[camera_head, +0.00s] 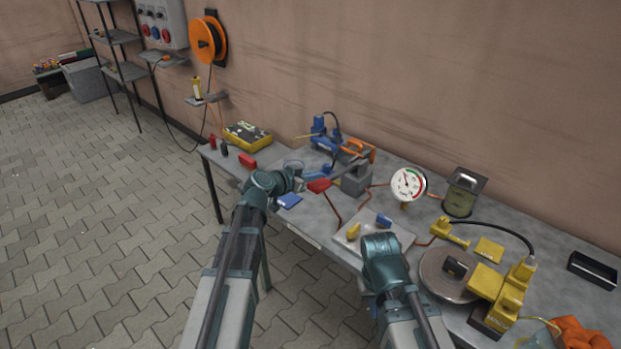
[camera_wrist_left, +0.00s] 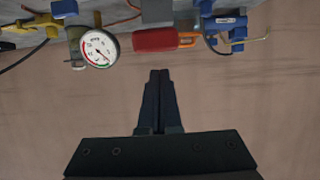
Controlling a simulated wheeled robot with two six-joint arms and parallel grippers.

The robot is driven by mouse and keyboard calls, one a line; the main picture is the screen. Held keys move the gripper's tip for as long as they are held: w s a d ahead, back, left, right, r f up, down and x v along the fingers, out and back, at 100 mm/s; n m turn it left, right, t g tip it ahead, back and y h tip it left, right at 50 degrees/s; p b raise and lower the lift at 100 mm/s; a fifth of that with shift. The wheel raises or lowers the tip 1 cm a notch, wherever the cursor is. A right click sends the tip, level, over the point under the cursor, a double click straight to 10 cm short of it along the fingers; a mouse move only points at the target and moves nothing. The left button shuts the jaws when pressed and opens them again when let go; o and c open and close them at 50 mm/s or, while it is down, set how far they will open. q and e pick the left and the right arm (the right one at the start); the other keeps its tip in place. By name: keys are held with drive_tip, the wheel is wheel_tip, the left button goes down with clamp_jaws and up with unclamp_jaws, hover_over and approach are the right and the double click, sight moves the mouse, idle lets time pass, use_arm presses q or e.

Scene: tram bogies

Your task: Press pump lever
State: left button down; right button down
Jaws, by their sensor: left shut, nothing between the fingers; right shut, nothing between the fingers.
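The pump's grey block (camera_head: 356,179) stands on the bench, with a red grip (camera_head: 318,186) at the left that looks like the lever end. The red grip also shows at the top of the left wrist view (camera_wrist_left: 156,40). My left gripper (camera_wrist_left: 159,76) is shut and empty, with its fingertips just below the red grip in that picture and a visible gap between them. In the head view my left gripper (camera_head: 316,174) is beside the red grip, partly hard to make out. My right arm is over the front of the bench; its fingers are hidden.
A pressure gauge (camera_head: 408,184) stands right of the pump. A blue and orange tool (camera_head: 330,140) lies behind it. A yellow case (camera_head: 247,136) is at the left end.

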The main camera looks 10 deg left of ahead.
use_arm(q)
drive_tip(key=shift+s+f+b, duration=0.1)
drive_tip(key=shift+f+b, duration=0.3)
drive_tip(key=shift+f, duration=0.35)
drive_tip(key=shift+f, duration=0.1)
